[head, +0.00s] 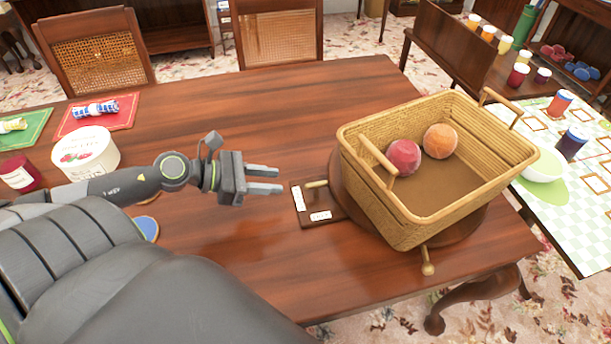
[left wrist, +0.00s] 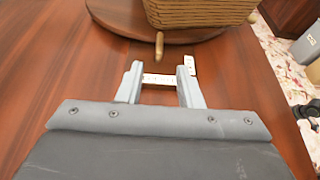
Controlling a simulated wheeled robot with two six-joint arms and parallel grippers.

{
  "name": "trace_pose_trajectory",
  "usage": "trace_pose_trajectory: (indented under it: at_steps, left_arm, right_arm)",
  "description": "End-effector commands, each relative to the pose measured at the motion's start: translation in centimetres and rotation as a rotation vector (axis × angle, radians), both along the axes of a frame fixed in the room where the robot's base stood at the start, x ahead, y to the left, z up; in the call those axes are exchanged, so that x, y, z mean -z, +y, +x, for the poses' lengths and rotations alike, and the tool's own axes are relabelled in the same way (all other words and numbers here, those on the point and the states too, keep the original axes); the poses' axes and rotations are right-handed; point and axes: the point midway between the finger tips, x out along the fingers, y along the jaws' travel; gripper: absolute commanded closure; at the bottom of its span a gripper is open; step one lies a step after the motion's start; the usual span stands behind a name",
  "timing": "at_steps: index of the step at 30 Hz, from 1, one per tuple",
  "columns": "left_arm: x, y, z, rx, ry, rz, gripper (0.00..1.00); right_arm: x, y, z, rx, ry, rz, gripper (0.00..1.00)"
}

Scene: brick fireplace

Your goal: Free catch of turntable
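The round wooden turntable (head: 337,185) stands near the right end of the table, mostly hidden under a wicker basket (head: 400,232). Its edge also shows in the left wrist view (left wrist: 125,24). A small dark plate (head: 338,204) with two white labels juts out at its left. A short wooden peg (head: 316,184) points left above this plate; it also shows in the left wrist view (left wrist: 159,45). A second, knobbed peg (head: 428,262) sticks out at the front. My left gripper (head: 281,179) is open and empty, its fingertips just left of the plate. My right gripper is out of view.
The basket holds a red ball (head: 404,157) and an orange ball (head: 440,141). A white tub (head: 88,155) and red jar (head: 20,173) stand at the left. The table's middle (head: 250,110) is clear. A side table (head: 560,220) adjoins at right.

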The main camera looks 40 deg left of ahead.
Motion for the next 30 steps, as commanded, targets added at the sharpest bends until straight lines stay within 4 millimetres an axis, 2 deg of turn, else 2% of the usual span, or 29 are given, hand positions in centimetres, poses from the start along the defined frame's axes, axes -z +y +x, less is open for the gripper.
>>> trace_pose_trajectory:
  at_steps: [2, 21, 30]
  left_arm:
    - [0.3, -0.3, 0.5, -0.002, -0.004, 0.000, 0.67]
    - [2.7, -4.3, 5.2, -0.004, -0.002, -0.002, 0.67]
    - [3.4, -5.4, 6.4, -0.003, 0.000, 0.000, 0.67]
  right_arm:
    - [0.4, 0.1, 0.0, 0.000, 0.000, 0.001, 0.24]
    - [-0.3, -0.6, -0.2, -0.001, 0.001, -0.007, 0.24]
    - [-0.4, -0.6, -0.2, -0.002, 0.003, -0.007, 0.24]
